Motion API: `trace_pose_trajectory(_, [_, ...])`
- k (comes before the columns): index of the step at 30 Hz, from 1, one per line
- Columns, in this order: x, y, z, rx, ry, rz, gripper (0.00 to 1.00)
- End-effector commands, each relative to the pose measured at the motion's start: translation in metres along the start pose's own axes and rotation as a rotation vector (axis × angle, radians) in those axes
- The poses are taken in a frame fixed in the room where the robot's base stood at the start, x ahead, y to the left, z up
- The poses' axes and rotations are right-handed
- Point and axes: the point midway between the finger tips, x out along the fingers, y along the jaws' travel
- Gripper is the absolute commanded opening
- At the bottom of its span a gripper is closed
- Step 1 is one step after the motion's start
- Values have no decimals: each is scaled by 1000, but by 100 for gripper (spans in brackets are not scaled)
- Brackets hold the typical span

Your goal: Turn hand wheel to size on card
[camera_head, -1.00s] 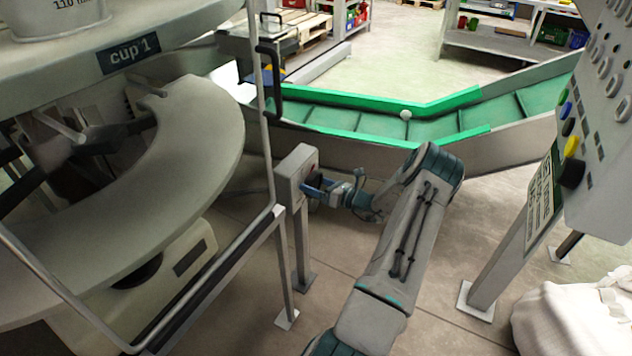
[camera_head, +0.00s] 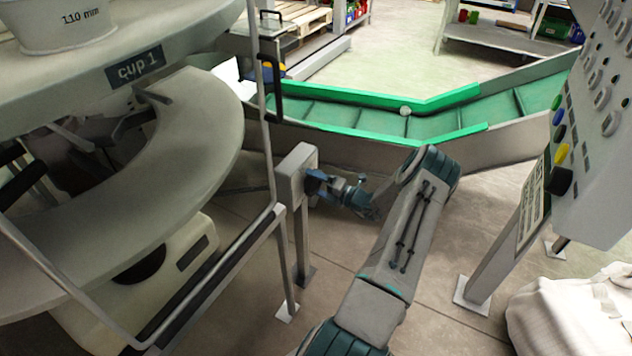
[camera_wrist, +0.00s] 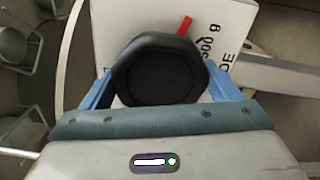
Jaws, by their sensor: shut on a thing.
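The hand wheel (camera_wrist: 160,70) is a black, rounded many-sided knob in the middle of the wrist view. It sits on a pale plate (camera_wrist: 120,30) with dark printed letters, partly hidden. A red pointer (camera_wrist: 184,26) shows just beyond the wheel's rim. My gripper (camera_wrist: 165,78) is shut on the wheel, with a blue finger on each side. A card with print too small to read (camera_head: 533,205) is below the control panel at right.
A machine with a round table (camera_head: 205,130) and a "cup 1" label (camera_head: 135,67) stands at left, with a frame rail beside the post. A green conveyor (camera_head: 360,118) runs behind. The control panel (camera_head: 590,130) and a white sack (camera_head: 570,315) are at right.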

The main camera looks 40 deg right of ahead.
Motion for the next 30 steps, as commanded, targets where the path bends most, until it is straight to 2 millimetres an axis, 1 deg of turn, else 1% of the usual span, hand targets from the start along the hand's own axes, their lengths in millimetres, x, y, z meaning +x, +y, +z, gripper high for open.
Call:
trace_pose_trajectory(6, [-2,-1,0,188,-2,-3,61])
trace_pose_trajectory(15, [-2,-1,0,373,-2,-3,61])
trace_pose_trajectory(21, [-2,-2,0,438,-2,-3,61])
trace_pose_trajectory(30, [-2,-2,0,464,-2,-3,61])
